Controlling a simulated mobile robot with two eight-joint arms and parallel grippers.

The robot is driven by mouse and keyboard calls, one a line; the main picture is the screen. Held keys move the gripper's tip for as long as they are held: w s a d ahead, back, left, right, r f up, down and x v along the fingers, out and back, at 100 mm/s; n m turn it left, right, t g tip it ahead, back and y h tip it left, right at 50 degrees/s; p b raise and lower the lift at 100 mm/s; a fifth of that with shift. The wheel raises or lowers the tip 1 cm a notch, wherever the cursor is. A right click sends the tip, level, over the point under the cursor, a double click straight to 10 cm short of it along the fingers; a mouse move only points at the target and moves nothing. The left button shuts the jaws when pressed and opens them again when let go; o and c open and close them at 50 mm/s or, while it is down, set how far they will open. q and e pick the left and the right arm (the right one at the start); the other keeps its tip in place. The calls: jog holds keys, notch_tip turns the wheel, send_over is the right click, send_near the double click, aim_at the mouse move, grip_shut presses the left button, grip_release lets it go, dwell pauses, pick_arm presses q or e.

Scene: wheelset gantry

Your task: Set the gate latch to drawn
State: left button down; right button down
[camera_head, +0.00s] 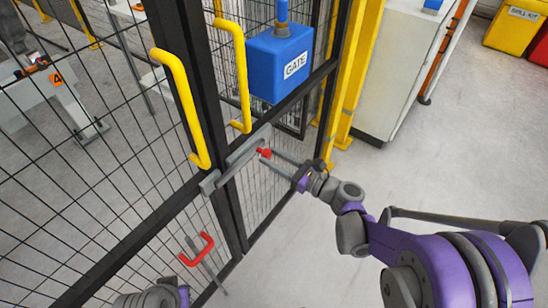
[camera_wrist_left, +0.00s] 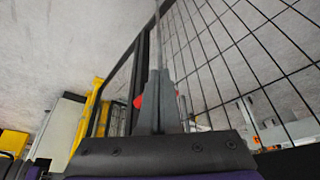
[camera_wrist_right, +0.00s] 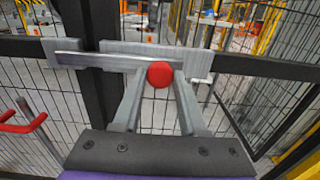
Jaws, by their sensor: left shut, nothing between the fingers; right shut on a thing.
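The gate latch is a grey sliding bar (camera_wrist_right: 100,61) with a red round knob (camera_wrist_right: 160,74), on a grey plate (camera_wrist_right: 200,62). In the right wrist view the bar runs left from the knob across the black post to a grey bracket (camera_wrist_right: 62,50), overlapping it. My right gripper (camera_wrist_right: 159,82) is shut on the knob; in the head view the knob (camera_head: 264,153) sits at its fingertips.
A red U-shaped handle (camera_head: 198,249) on a grey rod is low on the mesh gate. Yellow handles (camera_head: 181,108) stand above the latch. A blue box marked GATE (camera_head: 280,63) hangs at upper right.

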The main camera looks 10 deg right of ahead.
jog(key=w+d, duration=0.4)
jog(key=shift+w+d, duration=0.3)
jog(key=shift+d, duration=0.05)
jog(key=c, duration=0.8)
grip_release()
jog(key=shift+c, duration=0.2)
jog(key=o, duration=0.4)
jog(key=v, duration=1)
jog(key=shift+s+d+p, duration=0.2)
jog(key=shift+s+p, duration=0.1)
jog(key=shift+p, duration=0.1)
